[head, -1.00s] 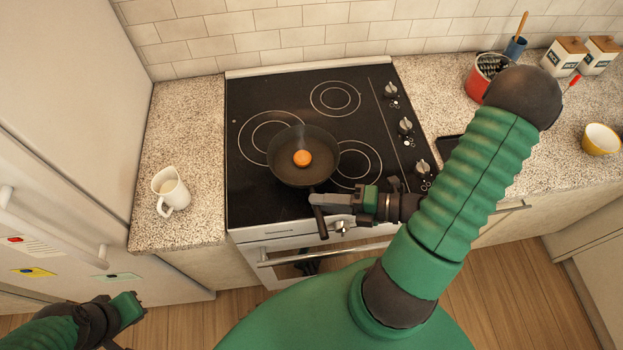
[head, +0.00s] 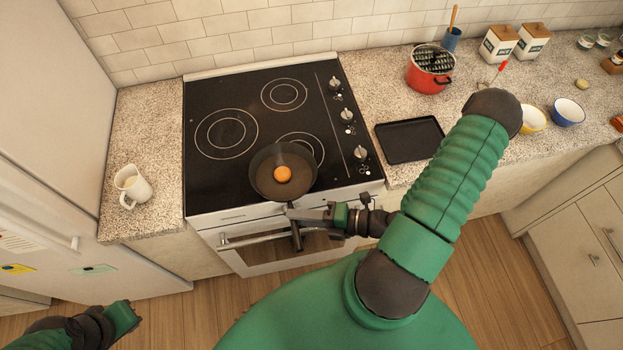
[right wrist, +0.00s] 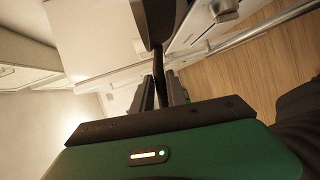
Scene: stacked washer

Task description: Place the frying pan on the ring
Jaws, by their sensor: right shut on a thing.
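The dark frying pan (head: 265,186), with an orange-yellow egg yolk (head: 282,174) inside, is over the front edge of the black cooktop (head: 215,178). My right gripper (head: 298,214) is shut on its handle, which points toward me. In the right wrist view the handle (right wrist: 158,72) runs between the fingers (right wrist: 161,92) to the dark pan (right wrist: 158,20). The cooktop has a large left ring (head: 226,133), a back ring (head: 285,94) and a right front ring (head: 312,140), partly hidden by the pan. My left gripper (head: 124,318) is low at left; its jaws are unclear.
A black tray (head: 409,139), a red pot (head: 428,78) and bowls (head: 567,112) are on the right counter. Knobs (head: 347,115) line the cooktop's right side. The oven handle (head: 240,241) is below the pan.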

